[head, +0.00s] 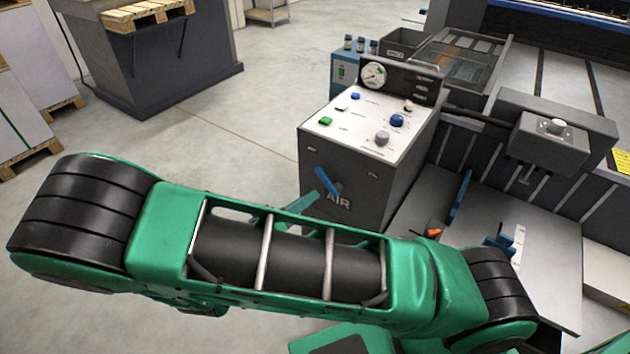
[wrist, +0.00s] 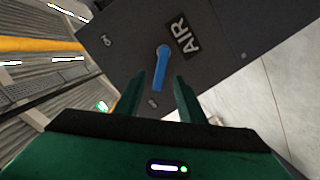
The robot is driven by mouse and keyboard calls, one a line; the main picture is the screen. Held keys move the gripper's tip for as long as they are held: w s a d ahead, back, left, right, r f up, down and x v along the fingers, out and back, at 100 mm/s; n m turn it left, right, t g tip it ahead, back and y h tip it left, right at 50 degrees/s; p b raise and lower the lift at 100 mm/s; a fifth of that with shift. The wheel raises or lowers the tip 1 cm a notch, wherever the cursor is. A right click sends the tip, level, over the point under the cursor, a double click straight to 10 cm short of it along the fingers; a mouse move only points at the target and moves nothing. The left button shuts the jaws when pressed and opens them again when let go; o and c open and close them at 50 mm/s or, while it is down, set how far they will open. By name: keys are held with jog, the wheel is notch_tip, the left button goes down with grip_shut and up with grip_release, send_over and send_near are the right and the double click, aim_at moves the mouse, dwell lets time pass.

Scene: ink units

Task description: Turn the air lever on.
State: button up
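The air lever (head: 328,181) is a blue handle on the dark front face of the control box, just above the white AIR label (head: 339,202). In the head view it slants up and left from its pivot. In the wrist view the lever (wrist: 160,72) hangs down from its round pivot, with the AIR label (wrist: 186,37) to its right. My gripper (wrist: 160,76) is open and empty, its two green fingers on either side of the lever's free end in the picture. Whether they touch it cannot be told. In the head view my forearm hides most of the gripper.
The control box top (head: 370,122) carries coloured buttons, knobs and a round gauge (head: 373,75). A grey press unit (head: 555,135) stands to the right, with a metal plate (head: 500,235) below it. Open floor (head: 235,125) lies to the left of the box.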

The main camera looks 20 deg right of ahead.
aim_at(320, 177)
jog(key=w+d+t, duration=0.1)
jog(key=w+d, duration=0.2)
jog(key=w+d+t, duration=0.1)
jog(key=w+d, duration=0.2)
jog(key=shift+r, duration=0.15)
dwell(0.6)
jog(key=shift+a, duration=0.1)
grip_shut()
